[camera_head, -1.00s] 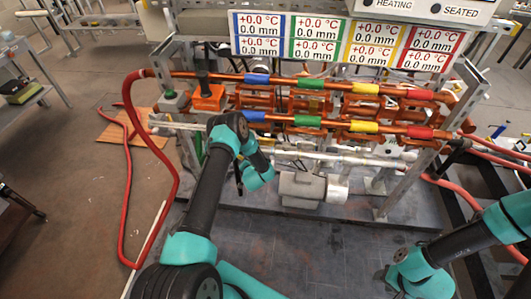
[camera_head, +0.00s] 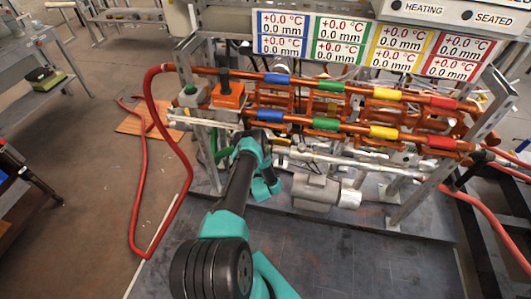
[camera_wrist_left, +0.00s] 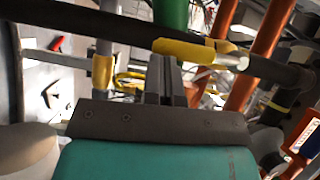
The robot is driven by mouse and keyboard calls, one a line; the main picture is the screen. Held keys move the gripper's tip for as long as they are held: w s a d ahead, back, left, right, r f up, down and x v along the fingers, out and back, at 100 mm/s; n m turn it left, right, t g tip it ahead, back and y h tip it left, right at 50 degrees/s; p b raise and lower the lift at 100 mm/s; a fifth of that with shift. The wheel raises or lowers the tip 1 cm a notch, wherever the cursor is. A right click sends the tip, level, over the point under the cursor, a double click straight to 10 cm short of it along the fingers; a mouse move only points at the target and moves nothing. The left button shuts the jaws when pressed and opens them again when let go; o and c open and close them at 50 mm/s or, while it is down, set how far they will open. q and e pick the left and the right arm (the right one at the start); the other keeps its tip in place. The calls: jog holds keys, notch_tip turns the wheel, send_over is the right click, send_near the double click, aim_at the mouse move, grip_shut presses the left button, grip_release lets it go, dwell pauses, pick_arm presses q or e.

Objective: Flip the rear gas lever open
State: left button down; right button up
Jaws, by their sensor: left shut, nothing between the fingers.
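In the left wrist view my left gripper (camera_wrist_left: 167,68) is shut, with nothing between its dark fingers. A yellow lever handle (camera_wrist_left: 184,49) lies across the view close to the fingertips; I cannot tell if they touch. A second yellow handle (camera_wrist_left: 126,79) is to the left of the fingers. I cannot tell which one is the rear gas lever. In the head view my left arm reaches to the lower left part of the heater rack, and its fingers and the levers are too small or hidden to make out. My right gripper is not in view.
Copper pipes (camera_head: 300,120) with coloured bands run across the rack. A red hose (camera_head: 187,185) loops down at its left. A grey motor-like cylinder (camera_head: 315,190) sits low on the rack. In the left wrist view, orange pipes (camera_wrist_left: 260,50) and a green part (camera_wrist_left: 171,13) are close by.

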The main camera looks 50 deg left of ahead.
pick_arm(q)
jog(key=shift+s+a+f, duration=0.1)
jog(key=shift+s+a, duration=0.1)
jog(key=shift+a, duration=0.1)
dwell(0.4)
jog(key=w+d+v, duration=0.1)
jog(key=w+v, duration=0.1)
jog(key=v, duration=1.1)
jog(key=shift+w+f, duration=0.3)
jog(key=shift+w, duration=0.1)
jog(key=shift+d, duration=0.1)
